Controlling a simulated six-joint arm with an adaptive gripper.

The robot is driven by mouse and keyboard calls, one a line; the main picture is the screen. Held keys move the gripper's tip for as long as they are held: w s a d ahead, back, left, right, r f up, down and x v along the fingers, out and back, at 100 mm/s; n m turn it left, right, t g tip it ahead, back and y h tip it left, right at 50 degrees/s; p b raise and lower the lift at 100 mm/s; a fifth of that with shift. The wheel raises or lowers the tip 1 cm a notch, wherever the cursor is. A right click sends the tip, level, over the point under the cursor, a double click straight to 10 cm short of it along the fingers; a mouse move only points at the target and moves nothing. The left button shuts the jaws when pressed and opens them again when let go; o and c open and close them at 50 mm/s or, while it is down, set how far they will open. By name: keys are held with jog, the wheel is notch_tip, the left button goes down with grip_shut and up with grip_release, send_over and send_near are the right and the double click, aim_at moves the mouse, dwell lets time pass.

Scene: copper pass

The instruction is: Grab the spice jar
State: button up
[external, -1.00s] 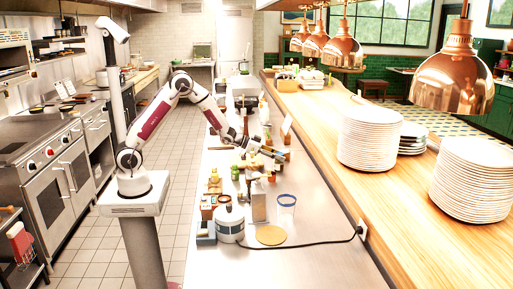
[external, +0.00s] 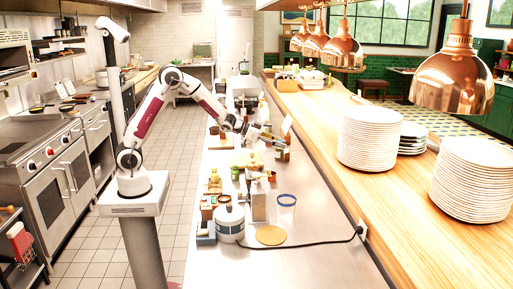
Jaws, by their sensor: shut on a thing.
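My gripper (external: 279,140) is above the steel counter, its fingers pointing right. It is shut on a small brown jar (external: 282,154), which appears to be the spice jar. The jar hangs just below the fingertips and looks roughly upright. It is small in this view, so its label and the exact finger contact cannot be made out.
The steel counter (external: 320,265) holds bottles and small jars (external: 252,172), a white and blue pot (external: 230,222), a metal holder (external: 259,205) and a clear blue-rimmed container (external: 287,203). The raised wooden pass (external: 400,228) with plate stacks (external: 367,139) runs along the right.

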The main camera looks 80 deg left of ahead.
jog(key=shift+r, duration=1.75)
jog(key=shift+a, duration=0.1)
